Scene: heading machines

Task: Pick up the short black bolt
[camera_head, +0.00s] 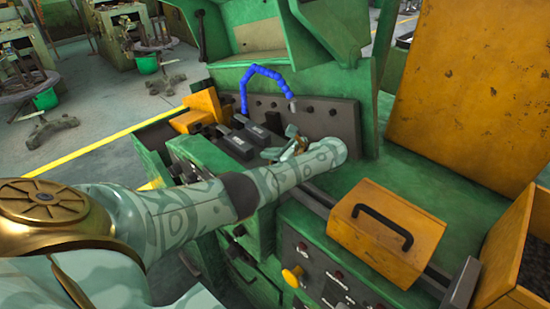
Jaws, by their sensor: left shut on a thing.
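My left arm reaches in from the left across the green machine (390,185). Its gripper (284,145) is at the machine's dark tooling area, in front of a dark block with round holes. The gripper is small and partly hidden by my own wrist. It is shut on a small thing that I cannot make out. I cannot pick out the short black bolt by itself in this view. My right gripper is not in view.
A blue jointed hose (262,70) arches just behind the gripper. A yellow box with a black handle (385,232) sits on the machine at right. A large yellow panel (465,90) stands behind it. Stools and other machines are at the back left.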

